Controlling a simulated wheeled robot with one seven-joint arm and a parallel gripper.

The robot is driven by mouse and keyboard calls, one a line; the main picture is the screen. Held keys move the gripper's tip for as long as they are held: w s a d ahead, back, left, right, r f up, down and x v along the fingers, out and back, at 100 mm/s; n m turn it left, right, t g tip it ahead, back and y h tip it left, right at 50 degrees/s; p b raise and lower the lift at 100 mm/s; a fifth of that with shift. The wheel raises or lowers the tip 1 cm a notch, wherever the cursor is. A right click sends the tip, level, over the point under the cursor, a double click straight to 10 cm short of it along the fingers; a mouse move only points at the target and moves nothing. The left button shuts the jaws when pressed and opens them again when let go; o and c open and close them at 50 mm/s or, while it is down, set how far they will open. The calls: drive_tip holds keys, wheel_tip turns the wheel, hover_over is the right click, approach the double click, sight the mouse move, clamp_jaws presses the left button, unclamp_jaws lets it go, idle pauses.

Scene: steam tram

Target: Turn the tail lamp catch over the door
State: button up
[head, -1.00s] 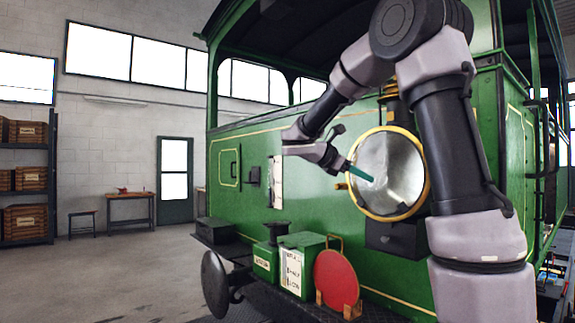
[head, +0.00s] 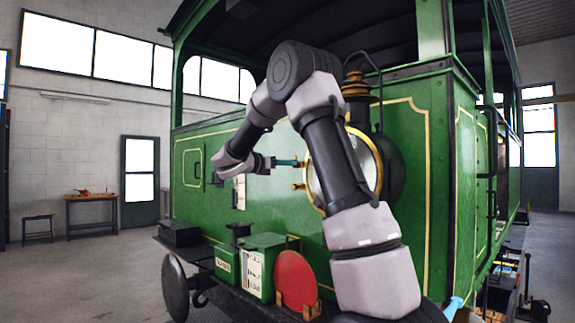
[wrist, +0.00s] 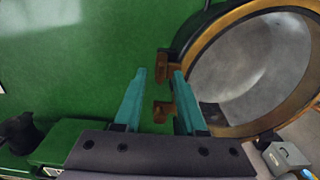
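The tail lamp is large and round, with a brass rim (wrist: 180,48) and a pale, shiny face (wrist: 245,70). In the head view its rim (head: 375,165) is partly hidden behind my arm. Two small brass pieces at the rim's left edge look like the catch: an upper one (wrist: 162,64) and a lower one (wrist: 161,111). In the head view one brass piece (head: 298,186) shows just below my fingers. My gripper (wrist: 160,73) is open, with teal fingers either side of these pieces in the wrist view. I cannot tell whether either finger touches. It also shows in the head view (head: 291,162).
Below the lamp, a red disc (head: 296,279) and green boxes (head: 254,268) stand on the tram's front ledge. A round black buffer (head: 175,287) sticks out at left. The green tram wall (head: 405,235) is close behind. Open floor (head: 80,280) lies left.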

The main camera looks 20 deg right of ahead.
drive_tip(key=shift+w+d, duration=0.15)
drive_tip(key=shift+d, duration=0.45)
clamp_jaws()
